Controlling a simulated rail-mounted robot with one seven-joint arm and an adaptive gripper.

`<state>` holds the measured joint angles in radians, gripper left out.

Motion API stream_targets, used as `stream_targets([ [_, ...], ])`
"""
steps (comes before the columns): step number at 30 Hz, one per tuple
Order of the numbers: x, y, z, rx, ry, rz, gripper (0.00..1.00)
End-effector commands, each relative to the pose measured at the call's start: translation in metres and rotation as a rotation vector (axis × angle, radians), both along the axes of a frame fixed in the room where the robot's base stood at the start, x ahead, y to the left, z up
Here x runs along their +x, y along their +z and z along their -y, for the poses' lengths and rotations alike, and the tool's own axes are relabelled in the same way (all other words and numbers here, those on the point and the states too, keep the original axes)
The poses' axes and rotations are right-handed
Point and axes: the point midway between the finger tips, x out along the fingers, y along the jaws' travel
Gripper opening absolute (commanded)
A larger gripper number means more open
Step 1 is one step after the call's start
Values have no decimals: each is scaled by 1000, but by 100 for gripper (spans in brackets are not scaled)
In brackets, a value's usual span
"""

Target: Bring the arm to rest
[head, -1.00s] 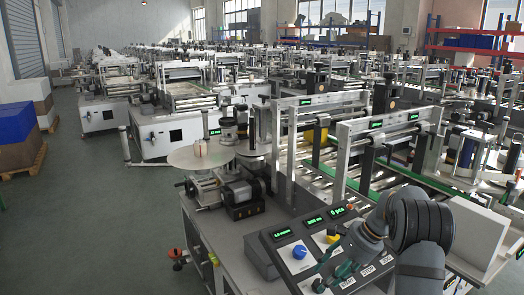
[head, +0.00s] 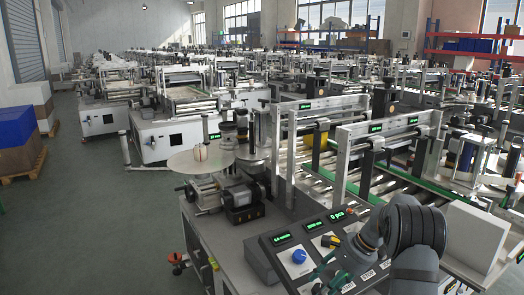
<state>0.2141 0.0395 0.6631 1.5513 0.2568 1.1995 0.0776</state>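My arm enters at the lower right of the head view, its dark round joint beside the control panel (head: 268,268). The arm bends left and down over the panel. My gripper (head: 334,277) seems to be the dark green, fingered part low over the panel's front, partly cut by the bottom edge. It is too small and too mixed with the panel's knobs to tell its opening. Nothing is clearly seen in it. The panel has a blue knob (head: 299,256), a yellow knob (head: 331,241) and lit green displays (head: 337,215).
The labelling machine (head: 235,235) with its round disc (head: 185,162) and roller conveyor stands close ahead. A white box (head: 472,235) is close right of my arm. Rows of machines stand behind. Open floor (head: 95,235) lies left, with stacked boxes (head: 18,160) on a pallet.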

Motion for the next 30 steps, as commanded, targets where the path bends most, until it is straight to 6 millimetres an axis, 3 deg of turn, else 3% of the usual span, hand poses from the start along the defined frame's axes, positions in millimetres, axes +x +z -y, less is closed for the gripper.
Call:
stream_targets([
  [3, 1, 11, -2, -48, 157, 27, 50],
  [30, 1, 10, -11, -459, 1470, 267, 50],
])
